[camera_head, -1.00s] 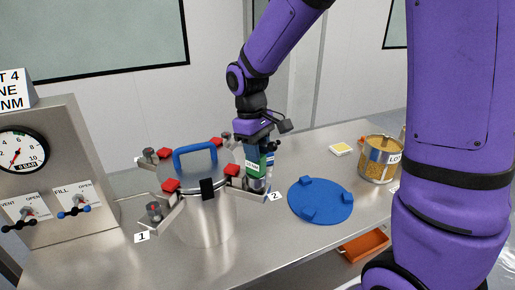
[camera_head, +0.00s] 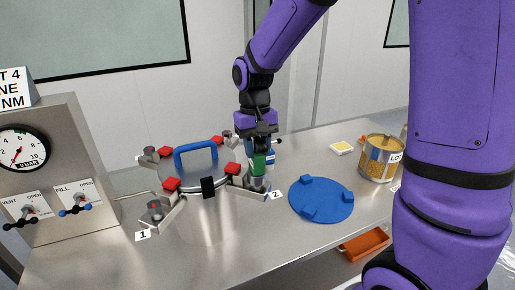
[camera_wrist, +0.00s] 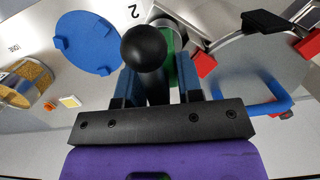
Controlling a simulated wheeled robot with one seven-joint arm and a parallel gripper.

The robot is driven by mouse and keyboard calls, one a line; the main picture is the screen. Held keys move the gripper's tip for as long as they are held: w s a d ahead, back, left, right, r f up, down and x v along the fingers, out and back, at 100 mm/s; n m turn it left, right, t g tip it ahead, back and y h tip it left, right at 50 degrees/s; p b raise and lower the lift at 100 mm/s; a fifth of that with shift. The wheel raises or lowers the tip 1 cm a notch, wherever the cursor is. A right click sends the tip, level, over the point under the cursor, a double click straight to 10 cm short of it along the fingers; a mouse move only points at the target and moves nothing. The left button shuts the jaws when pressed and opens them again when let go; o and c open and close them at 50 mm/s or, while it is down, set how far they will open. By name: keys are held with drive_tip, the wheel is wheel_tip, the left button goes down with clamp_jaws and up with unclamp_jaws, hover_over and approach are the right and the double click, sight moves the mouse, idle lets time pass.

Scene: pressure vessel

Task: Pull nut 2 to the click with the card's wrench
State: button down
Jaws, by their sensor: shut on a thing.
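My gripper (camera_head: 261,154) is above the arm of the pressure vessel (camera_head: 207,218) beside label 2 (camera_head: 277,195). It is shut on the green wrench (camera_head: 259,167), which stands upright with its grey lower end over nut 2's place. Nut 2 itself is hidden under the wrench. In the wrist view the blue fingers (camera_wrist: 160,92) flank a black ball knob (camera_wrist: 144,48), with the wrench's green body (camera_wrist: 181,68) partly behind them. The card (camera_head: 14,90) on the grey panel is cut off; "T 4", "NE" and "NM" show.
The vessel lid has a blue handle (camera_head: 196,152) and red blocks. A blue disc (camera_head: 322,200) lies right of the vessel, with a gold tin (camera_head: 381,160) and a yellow pad (camera_head: 342,148) beyond. The gauge panel (camera_head: 60,165) stands left. Bare bench lies in front.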

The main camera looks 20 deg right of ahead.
drive_tip(key=shift+r, duration=3.4)
